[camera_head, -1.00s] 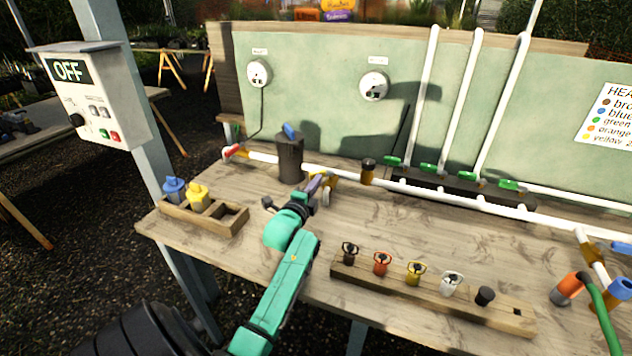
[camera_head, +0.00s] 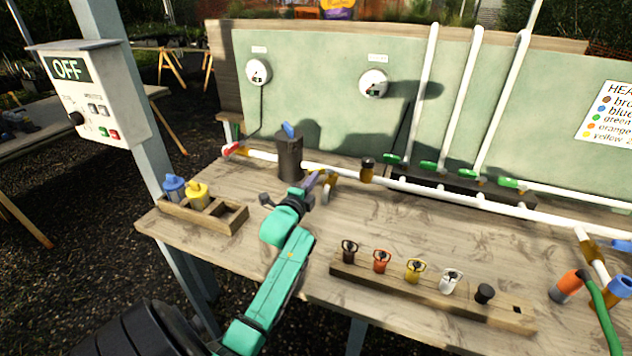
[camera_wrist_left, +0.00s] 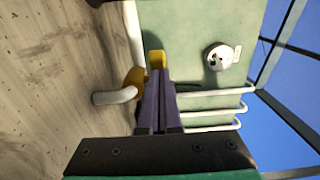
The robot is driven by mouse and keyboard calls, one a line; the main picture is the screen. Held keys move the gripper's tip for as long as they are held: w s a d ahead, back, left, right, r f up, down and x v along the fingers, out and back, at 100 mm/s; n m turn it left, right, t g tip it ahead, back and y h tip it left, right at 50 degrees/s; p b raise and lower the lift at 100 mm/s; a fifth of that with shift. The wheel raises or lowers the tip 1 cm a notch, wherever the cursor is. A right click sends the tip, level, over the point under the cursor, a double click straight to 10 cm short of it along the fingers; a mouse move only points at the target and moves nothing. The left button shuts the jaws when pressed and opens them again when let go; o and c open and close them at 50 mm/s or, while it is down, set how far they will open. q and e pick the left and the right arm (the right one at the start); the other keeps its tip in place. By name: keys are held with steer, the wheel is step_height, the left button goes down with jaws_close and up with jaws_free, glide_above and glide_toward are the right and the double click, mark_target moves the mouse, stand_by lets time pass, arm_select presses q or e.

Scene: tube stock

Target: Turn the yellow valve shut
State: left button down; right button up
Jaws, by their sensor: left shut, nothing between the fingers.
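The yellow valve (camera_head: 331,180) sits on the white pipe at the back of the bench, partly hidden by my left gripper in the head view. In the left wrist view its yellow handle (camera_wrist_left: 156,59) shows just beyond the fingertips, with a brass-coloured body (camera_wrist_left: 134,78) beside it. My left gripper (camera_head: 314,180) is at the valve with its purple fingers (camera_wrist_left: 158,100) shut together and nothing between them. The fingertips are very close to the handle; I cannot tell whether they touch. My right gripper is not in view.
A dark cylinder with a blue top (camera_head: 289,158) stands just left of the valve. Green-handled valves (camera_head: 428,166) line the pipe to the right. A wooden rack of small coloured fittings (camera_head: 430,290) lies in front. A wooden tray (camera_head: 222,218) holds blue and yellow bottles.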

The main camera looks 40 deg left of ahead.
arm_select(q)
steer(key=shift+w+a+b, duration=0.2)
steer(key=shift+a+b, duration=0.1)
steer(key=shift+a, duration=0.7)
steer(key=shift+w+a+b, duration=0.3)
steer(key=shift+a, duration=0.4)
steer(key=shift+w+a+b, duration=0.3)
steer(key=shift+w+a, duration=0.05)
steer(key=shift+a, duration=0.15)
steer(key=shift+r, duration=0.15)
